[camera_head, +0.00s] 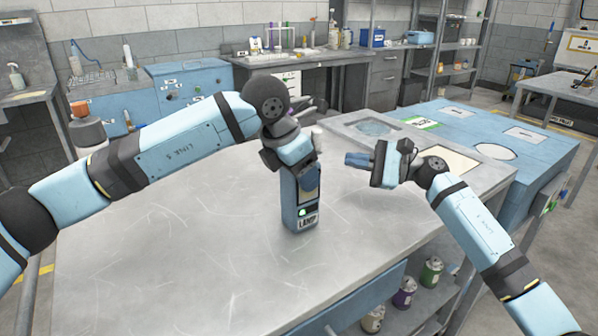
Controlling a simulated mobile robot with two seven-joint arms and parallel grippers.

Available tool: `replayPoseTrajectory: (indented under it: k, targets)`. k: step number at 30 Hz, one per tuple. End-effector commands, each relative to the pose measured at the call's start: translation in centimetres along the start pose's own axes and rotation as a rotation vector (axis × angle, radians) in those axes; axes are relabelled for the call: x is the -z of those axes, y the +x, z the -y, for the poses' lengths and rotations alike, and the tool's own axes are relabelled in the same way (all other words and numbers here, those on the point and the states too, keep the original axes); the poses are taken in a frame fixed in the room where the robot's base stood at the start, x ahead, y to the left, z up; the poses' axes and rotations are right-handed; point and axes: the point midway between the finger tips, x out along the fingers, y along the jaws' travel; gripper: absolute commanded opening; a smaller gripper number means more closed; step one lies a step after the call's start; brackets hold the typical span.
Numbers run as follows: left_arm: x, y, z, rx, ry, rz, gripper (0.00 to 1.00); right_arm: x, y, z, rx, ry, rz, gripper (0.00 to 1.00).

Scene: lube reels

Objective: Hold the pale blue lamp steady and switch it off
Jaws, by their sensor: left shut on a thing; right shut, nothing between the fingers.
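The lamp (290,207) is a blue upright box with a label reading LAMP low on its front. It stands on the grey metal table, and a small green-white spot shows just above the label. My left gripper (308,176) is shut on the lamp from above and behind, and it hides much of the upper part. My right gripper (354,160) is shut and empty. It points left toward the lamp's upper part, with a gap between its fingertips and the lamp. The switch cannot be made out clearly.
The scratched metal tabletop (170,260) is clear around the lamp. A blue bench (545,150) with marked panels adjoins at the right. Several cans (403,293) stand on a shelf below the table's right edge. A bottle with an orange cap (88,125) stands at the left.

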Motion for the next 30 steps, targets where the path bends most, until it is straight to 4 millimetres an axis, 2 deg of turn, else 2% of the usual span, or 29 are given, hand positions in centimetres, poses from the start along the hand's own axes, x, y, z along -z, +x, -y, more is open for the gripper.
replayPoseTrajectory:
  k: [3,4,7,8,16,19,23,30]
  targets:
    - [0.0,-0.1,0.0,0.000,0.000,0.001,0.23,0.0,0.0,0.0,0.000,0.000,0.000,0.00]
    - [0.0,-0.1,0.0,0.000,0.000,0.001,0.64,0.0,0.0,0.0,0.000,0.000,0.000,0.00]
    - [0.0,-0.1,0.0,0.000,0.000,0.001,0.87,0.0,0.0,0.0,0.000,0.000,0.000,0.00]
    - [0.0,-0.1,0.0,0.000,0.000,0.001,0.89,0.0,0.0,0.0,0.000,0.000,0.000,0.00]
    - [0.0,-0.1,0.0,0.000,0.000,0.000,0.89,0.0,0.0,0.0,0.000,0.000,0.000,0.00]
    - [0.0,-0.8,0.0,-0.001,0.000,0.001,0.89,0.0,0.0,0.0,0.000,0.000,0.000,0.00]
    - [-0.1,-3.0,-0.1,-0.003,0.001,0.003,0.89,0.0,0.0,0.0,0.000,0.000,0.000,0.00]
    - [-0.1,-8.2,-0.1,-0.003,0.000,0.003,0.89,0.0,0.0,0.0,0.000,0.000,0.000,0.00]
